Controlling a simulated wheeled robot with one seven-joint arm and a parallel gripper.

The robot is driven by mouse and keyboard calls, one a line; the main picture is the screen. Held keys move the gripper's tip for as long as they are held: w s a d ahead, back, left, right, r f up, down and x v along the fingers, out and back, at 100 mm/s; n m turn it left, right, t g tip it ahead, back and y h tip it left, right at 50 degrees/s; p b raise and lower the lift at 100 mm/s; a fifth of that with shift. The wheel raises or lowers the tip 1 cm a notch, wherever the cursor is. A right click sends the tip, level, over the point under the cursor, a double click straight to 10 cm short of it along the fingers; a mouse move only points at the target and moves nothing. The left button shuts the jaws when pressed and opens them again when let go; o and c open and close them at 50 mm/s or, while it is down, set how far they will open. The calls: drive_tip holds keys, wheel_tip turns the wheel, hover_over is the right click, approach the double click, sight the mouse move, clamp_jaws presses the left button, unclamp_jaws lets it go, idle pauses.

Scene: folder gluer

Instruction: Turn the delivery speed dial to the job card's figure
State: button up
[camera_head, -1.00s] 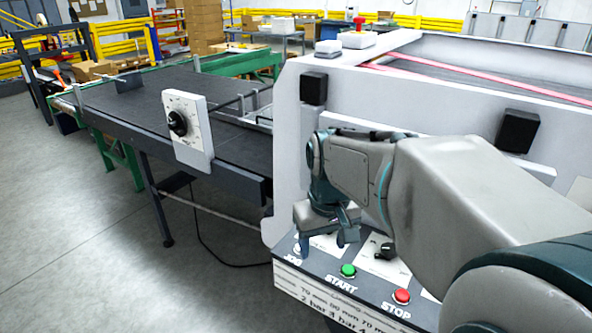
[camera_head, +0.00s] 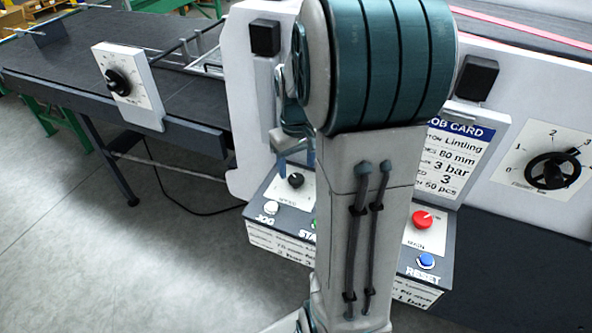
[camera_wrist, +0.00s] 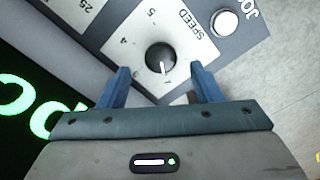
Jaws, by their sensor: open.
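A black knob (camera_wrist: 160,58) with a white pointer line sits on a white plate marked SPEED in the wrist view. Another black dial (camera_head: 118,82) is on a white plate at the delivery table.
The console also has a JOG button (camera_head: 271,208), a red MAIN switch (camera_head: 422,220) and a blue RESET button (camera_head: 426,261). A black handwheel dial (camera_head: 551,171) is at the right. The dark delivery table (camera_head: 60,65) extends left. Floor in front is clear.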

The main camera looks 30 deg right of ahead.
sight(296, 178)
drive_tip(key=shift+f, duration=1.85)
drive_tip(key=c, duration=1)
drive_tip(key=m+b, duration=0.1)
drive_tip(key=m, duration=0.4)
drive_tip(key=shift+m+b, duration=0.35)
drive_tip(key=shift+m, duration=0.05)
drive_tip(key=m, duration=0.5)
drive_tip(key=shift+m, duration=0.4)
